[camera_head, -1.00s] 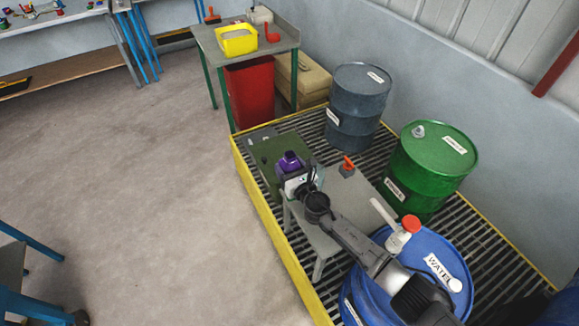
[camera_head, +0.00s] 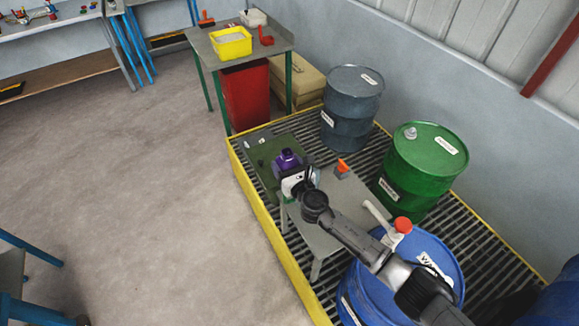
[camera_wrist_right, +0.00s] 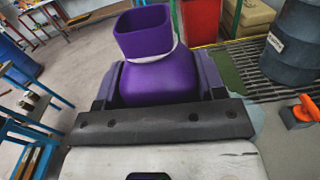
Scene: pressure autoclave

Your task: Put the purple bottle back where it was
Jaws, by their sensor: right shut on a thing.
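The purple bottle (camera_head: 288,159) shows in the head view at the end of my right arm, over the near part of the green mat and the end of a small grey bench (camera_head: 345,199). My right gripper (camera_head: 291,171) is shut on it. In the right wrist view the purple bottle (camera_wrist_right: 160,82) stands between the two fingers of my right gripper (camera_wrist_right: 160,88), its square open mouth facing up. Whether its base touches anything is hidden. My left gripper is not in view.
A yellow-edged grating (camera_head: 262,226) carries a grey drum (camera_head: 350,110), a green drum (camera_head: 420,170) and a blue water drum (camera_head: 405,285). An orange-topped item (camera_head: 342,168) stands on the bench. Behind is a table with a yellow bin (camera_head: 231,44).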

